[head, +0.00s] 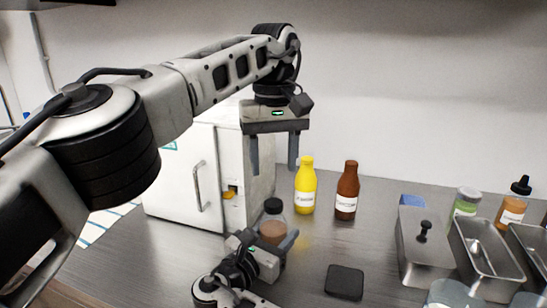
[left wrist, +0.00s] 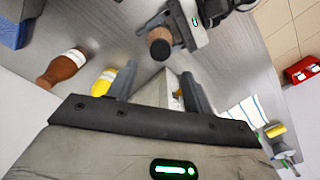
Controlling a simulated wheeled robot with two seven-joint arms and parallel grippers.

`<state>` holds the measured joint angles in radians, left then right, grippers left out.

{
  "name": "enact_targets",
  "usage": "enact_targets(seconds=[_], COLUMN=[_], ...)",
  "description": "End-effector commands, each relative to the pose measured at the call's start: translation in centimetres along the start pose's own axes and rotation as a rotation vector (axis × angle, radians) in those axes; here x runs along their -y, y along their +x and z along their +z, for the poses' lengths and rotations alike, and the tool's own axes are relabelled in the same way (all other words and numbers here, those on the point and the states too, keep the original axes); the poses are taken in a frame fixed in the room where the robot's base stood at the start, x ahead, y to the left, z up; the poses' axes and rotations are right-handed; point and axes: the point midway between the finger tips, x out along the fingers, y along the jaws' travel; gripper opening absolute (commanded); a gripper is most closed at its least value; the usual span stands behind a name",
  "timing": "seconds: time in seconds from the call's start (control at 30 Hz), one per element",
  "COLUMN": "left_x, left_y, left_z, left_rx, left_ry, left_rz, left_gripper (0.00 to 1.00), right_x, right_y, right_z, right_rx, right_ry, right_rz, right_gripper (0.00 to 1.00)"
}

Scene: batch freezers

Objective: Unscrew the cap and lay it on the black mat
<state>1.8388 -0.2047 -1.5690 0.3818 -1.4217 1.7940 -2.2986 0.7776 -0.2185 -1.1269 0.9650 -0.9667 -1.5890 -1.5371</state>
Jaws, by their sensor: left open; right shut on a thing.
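A clear bottle (head: 272,228) with brown contents stands in front of the white freezer, its dark cap (head: 272,206) on top. The cap also shows from above in the left wrist view (left wrist: 160,50). My right gripper (head: 266,241) is shut on the bottle's body, low down; it also shows in the left wrist view (left wrist: 172,24). My left gripper (head: 273,170) is open and empty, fingers pointing down, above and apart from the cap. The black mat (head: 344,282) lies bare on the steel counter, right of my right gripper.
A yellow bottle (head: 305,186) and a brown bottle (head: 346,190) stand behind the mat. The white freezer (head: 180,180) is at left. Metal pans (head: 420,255), a green-labelled jar (head: 466,203) and a black-topped bottle (head: 513,205) fill the right. The counter around the mat is clear.

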Motion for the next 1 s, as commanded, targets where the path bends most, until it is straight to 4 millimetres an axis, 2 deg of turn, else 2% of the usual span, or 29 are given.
enact_targets(seconds=[0.13,0.33,0.47,0.8,1.0], left_x=[0.1,0.1,0.1,0.1,0.1], left_y=[0.0,0.0,0.6,5.6,7.6], left_z=[0.0,0.0,-0.1,0.0,-0.1], left_rx=[0.000,0.001,0.001,0.002,0.000], left_ry=[0.290,0.512,0.555,0.556,0.553], left_rz=[0.000,0.001,0.000,-0.001,0.001], left_gripper=[0.51,0.51,0.51,0.51,0.51], right_x=[0.0,0.0,0.0,0.0,0.0], right_y=[0.0,0.0,0.0,0.0,0.0], right_z=[0.0,0.0,0.0,0.0,0.0], right_rx=[-0.001,-0.001,-0.001,-0.001,-0.001], right_ry=[0.000,0.000,0.000,0.000,0.000], right_rz=[0.001,0.001,0.001,0.001,0.001], right_gripper=[0.00,0.00,0.00,0.00,0.00])
